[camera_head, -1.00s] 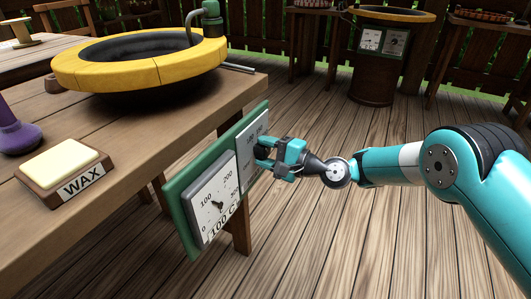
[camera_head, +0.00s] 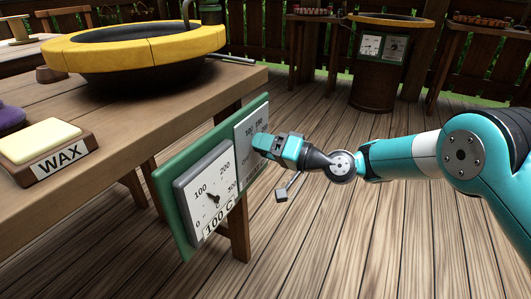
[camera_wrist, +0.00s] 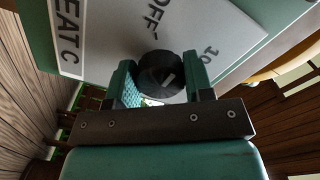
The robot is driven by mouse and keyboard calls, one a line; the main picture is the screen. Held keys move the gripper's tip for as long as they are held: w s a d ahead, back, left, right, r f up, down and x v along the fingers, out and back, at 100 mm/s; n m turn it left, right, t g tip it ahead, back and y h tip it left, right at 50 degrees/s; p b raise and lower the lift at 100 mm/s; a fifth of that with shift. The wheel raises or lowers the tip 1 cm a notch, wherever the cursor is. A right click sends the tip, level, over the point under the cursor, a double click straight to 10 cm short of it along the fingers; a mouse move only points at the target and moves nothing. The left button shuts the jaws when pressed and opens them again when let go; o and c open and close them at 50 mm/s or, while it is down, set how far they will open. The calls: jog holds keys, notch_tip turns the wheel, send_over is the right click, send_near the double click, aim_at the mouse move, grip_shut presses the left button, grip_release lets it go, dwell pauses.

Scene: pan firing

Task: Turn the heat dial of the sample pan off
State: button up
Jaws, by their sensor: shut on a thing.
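The heat dial (camera_wrist: 158,70) is a round black knob with a white mark, on a white control plate (camera_wrist: 105,35). OFF is printed on the plate near the dial, with a 10 further right; I cannot tell which setting the mark meets. My gripper (camera_wrist: 161,82) has one finger on each side of the dial and is shut on it. In the head view, my gripper (camera_head: 264,143) is against the control plate (camera_head: 251,126) and hides the dial. A temperature gauge (camera_head: 208,185) beside it reads 100 C. A yellow-rimmed pan (camera_head: 150,52) sits on the table above.
Both plates are on a green board (camera_head: 172,205) at the side of the wooden table (camera_head: 130,115). A wax block (camera_head: 43,140) lies on the table's left. A second yellow-rimmed pan (camera_head: 392,20) stands at the back.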

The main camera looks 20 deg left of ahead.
jog(key=n+b, duration=0.1)
jog(key=n, duration=0.1)
jog(key=n+b, duration=0.2)
jog(key=shift+f, duration=0.35)
jog(key=shift+w+r+n+b, duration=0.1)
jog(key=shift+n+b, duration=1.4)
jog(key=shift+n, duration=0.2)
jog(key=o, duration=0.9)
jog(key=shift+r, duration=0.1)
jog(key=d+p, duration=0.1)
jog(key=d, duration=0.4)
jog(key=s+d+p, duration=0.1)
jog(key=d, duration=0.5)
jog(key=d+p, duration=0.1)
jog(key=d, duration=0.5)
jog(key=shift+s+d, duration=0.2)
